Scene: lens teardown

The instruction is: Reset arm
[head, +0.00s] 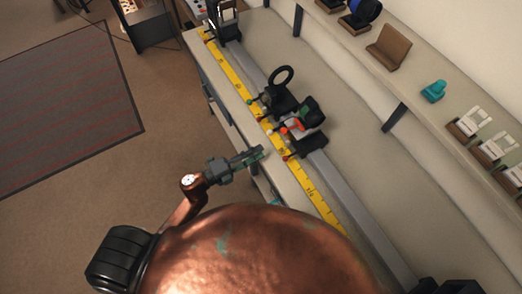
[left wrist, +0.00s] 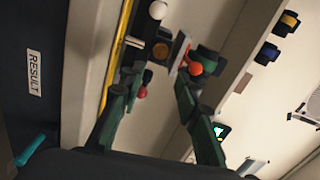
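My left gripper (head: 250,156) is over the near edge of the bench in the head view, its arm coming in from the lower left. In the left wrist view its two dark green fingers (left wrist: 155,82) are spread apart with nothing held between them. Past the fingertips, apart from them as far as I can tell, is a carriage with orange and red knobs (left wrist: 194,66). In the head view this carriage (head: 303,120) sits on the grey rail (head: 330,178). My right gripper is not in view.
A yellow ruler (head: 238,82) runs along the bench beside the rail. A holder with a black ring (head: 282,76) and a framed stand (head: 226,20) are farther along. A shelf behind bears a brown stand (head: 388,48) and a teal piece (head: 433,91). A RESULT label (left wrist: 34,73) shows at left.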

